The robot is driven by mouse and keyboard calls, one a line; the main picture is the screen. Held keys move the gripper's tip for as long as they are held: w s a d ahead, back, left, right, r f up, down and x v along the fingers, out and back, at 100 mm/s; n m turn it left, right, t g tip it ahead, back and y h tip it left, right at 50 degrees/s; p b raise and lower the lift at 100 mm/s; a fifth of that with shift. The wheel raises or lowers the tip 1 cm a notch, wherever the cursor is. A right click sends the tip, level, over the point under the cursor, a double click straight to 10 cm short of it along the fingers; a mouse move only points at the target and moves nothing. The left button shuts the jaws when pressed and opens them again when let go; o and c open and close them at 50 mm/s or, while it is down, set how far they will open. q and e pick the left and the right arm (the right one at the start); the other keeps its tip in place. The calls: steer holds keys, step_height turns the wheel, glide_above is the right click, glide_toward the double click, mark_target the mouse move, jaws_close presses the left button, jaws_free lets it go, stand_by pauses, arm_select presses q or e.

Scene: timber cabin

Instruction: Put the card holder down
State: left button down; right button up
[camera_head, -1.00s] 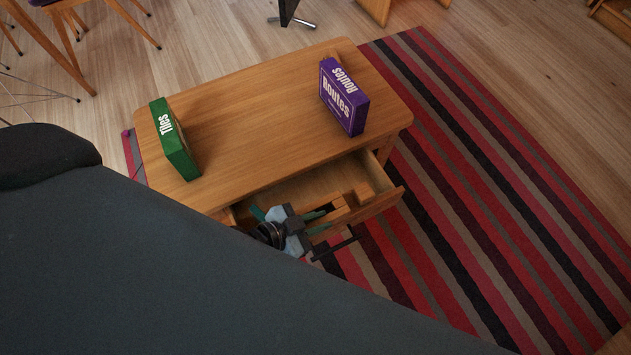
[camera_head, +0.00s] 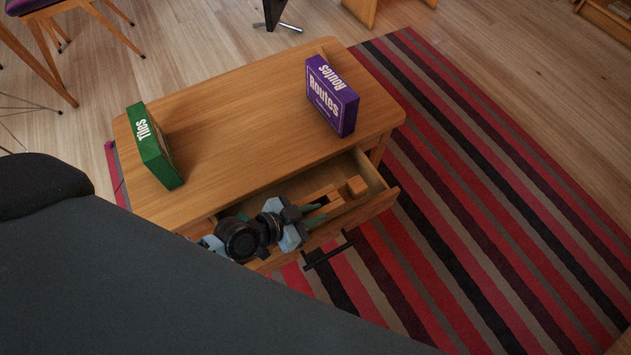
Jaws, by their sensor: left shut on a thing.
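The card holder (camera_head: 326,198) looks like a light wooden bar. It is over or in the open drawer (camera_head: 378,203) of the wooden table, and I cannot tell whether it touches the drawer floor. The gripper hides part of the bar. My right gripper is not in view.
The drawer's dark handle (camera_head: 328,250) sticks out over the striped rug (camera_head: 480,190).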

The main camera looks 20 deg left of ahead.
arm_select(q)
steer(key=w+a+b, duration=0.2)
steer(key=w, duration=0.6)
steer(key=shift+w+a+f, duration=0.2)
steer(key=shift+w+f, duration=0.15)
steer(key=shift+f, duration=0.1)
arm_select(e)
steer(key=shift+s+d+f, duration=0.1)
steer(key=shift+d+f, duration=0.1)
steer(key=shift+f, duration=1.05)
arm_select(q)
step_height(320, 180, down, 3)
steer(key=shift+f+b, duration=0.2)
steer(key=shift+b, duration=0.7)
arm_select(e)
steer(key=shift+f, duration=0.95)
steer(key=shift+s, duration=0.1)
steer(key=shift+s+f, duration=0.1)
arm_select(q)
steer(key=shift+f+b, duration=0.65)
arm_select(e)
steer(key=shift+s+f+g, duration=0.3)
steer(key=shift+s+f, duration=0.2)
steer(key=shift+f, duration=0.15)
